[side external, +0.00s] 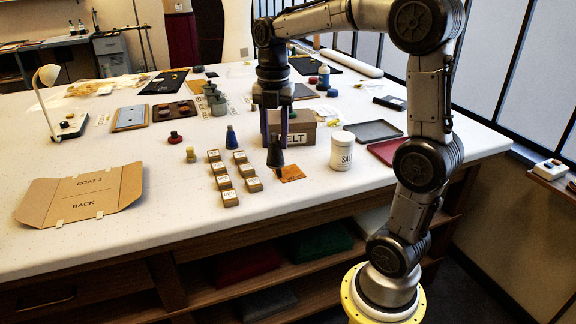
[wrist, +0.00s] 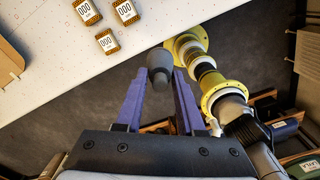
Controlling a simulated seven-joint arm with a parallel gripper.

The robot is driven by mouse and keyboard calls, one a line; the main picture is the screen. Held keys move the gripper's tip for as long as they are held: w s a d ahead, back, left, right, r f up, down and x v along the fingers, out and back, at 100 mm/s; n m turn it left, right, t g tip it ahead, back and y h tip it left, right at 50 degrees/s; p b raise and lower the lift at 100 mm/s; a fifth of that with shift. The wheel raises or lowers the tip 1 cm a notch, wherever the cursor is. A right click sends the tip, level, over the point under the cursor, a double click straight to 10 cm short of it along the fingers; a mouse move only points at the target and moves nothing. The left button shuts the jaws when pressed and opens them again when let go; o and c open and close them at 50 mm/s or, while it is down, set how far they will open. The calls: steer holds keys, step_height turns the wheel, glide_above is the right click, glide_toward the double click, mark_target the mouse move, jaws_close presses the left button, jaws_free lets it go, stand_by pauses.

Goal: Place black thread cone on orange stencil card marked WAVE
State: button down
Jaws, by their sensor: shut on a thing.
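The black thread cone (side external: 275,157) is between the fingertips of my gripper (side external: 274,140), which is shut on it. It hangs with the wider end down in the side view. In the wrist view the dark cone (wrist: 159,61) sits between the blue-purple fingers (wrist: 158,80). The orange stencil card (side external: 292,174) lies flat on the white table, just right of the cone's lower end in the side view; the cone overlaps its left edge there. I cannot tell how high the cone is above the table. The card's marking is too small to read, and the card does not show in the wrist view.
Several small labelled boxes (side external: 223,182) stand left of the card. A blue cone (side external: 231,137) is behind them. A white SALT jar (side external: 342,151) is at right, and a cardboard box (side external: 299,133) is behind the gripper. The table's front edge is near.

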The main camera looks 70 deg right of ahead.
steer(key=s+d+r+m, duration=0.1)
steer(key=s+d+m, duration=0.1)
steer(key=s+d, duration=0.45)
glide_above(289, 173)
steer(key=shift+m, duration=0.4)
steer(key=shift+f, duration=6.35)
steer(key=shift+f, duration=0.15)
steer(key=c, duration=0.5)
jaws_free()
